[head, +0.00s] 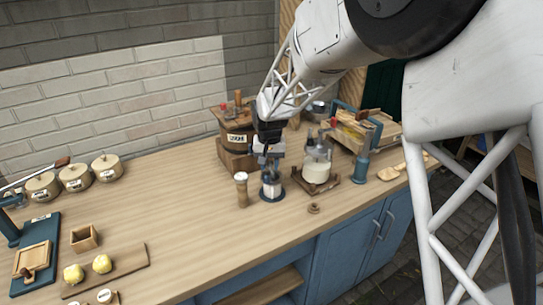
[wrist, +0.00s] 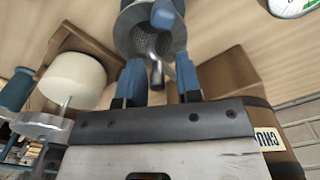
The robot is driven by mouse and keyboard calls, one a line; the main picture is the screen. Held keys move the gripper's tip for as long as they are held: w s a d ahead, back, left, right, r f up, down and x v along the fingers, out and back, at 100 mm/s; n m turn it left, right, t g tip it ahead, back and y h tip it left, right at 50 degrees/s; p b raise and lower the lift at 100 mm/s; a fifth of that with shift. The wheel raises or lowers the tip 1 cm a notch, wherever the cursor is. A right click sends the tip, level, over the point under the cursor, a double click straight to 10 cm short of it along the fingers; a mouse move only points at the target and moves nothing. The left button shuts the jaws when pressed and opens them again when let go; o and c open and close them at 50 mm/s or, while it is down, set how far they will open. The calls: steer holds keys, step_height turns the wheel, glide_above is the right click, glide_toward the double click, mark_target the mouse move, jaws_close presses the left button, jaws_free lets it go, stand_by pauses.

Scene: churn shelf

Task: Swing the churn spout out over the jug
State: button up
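The wooden churn (head: 237,127), with a pale label, stands at the back of the counter. Its brown side and label (wrist: 266,138) show at lower right in the wrist view. My gripper (head: 268,150) is in front of the churn, above a small blue-based vessel (head: 271,188) that may be the jug. In the wrist view my gripper's blue fingers (wrist: 160,84) are apart. A short grey metal rod with a rounded end (wrist: 157,74), possibly the spout, shows between them; I cannot tell whether they touch it. A metal vessel with a mesh inside (wrist: 150,40) lies just beyond the fingertips.
A glass jar of cream-coloured contents (head: 317,166) stands right of the vessel, and a wooden mill (head: 241,190) stands left. A crate with a blue handle (head: 365,128) is behind right. Lidded pots (head: 74,178) are far left. The left middle counter is clear.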

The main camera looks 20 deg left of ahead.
mark_target(271, 162)
steer(key=shift+r, duration=0.15)
steer(key=shift+r, duration=3.35)
steer(key=shift+d, duration=0.1)
steer(key=shift+d+r, duration=0.15)
steer(key=s+d+r+m, duration=0.1)
steer(key=s+d+r, duration=0.2)
steer(key=s+d, duration=0.35)
steer(key=s+d+r+t, duration=0.1)
steer(key=s+d+r, duration=0.25)
steer(key=d, duration=0.55)
steer(key=s+d+r+m, duration=0.1)
steer(key=s+d+r, duration=0.3)
steer(key=d, duration=0.4)
steer(key=s+d, duration=0.5)
steer(key=s, duration=0.3)
steer(key=s+d+f+t, duration=0.1)
steer(key=s+d, duration=0.4)
steer(key=s, duration=0.2)
steer(key=s+d+f+m, duration=0.1)
steer(key=s+d, duration=0.4)
steer(key=s, duration=0.3)
steer(key=shift+s+f+t, duration=0.2)
steer(key=shift+s+t, duration=0.1)
steer(key=shift+s, duration=0.05)
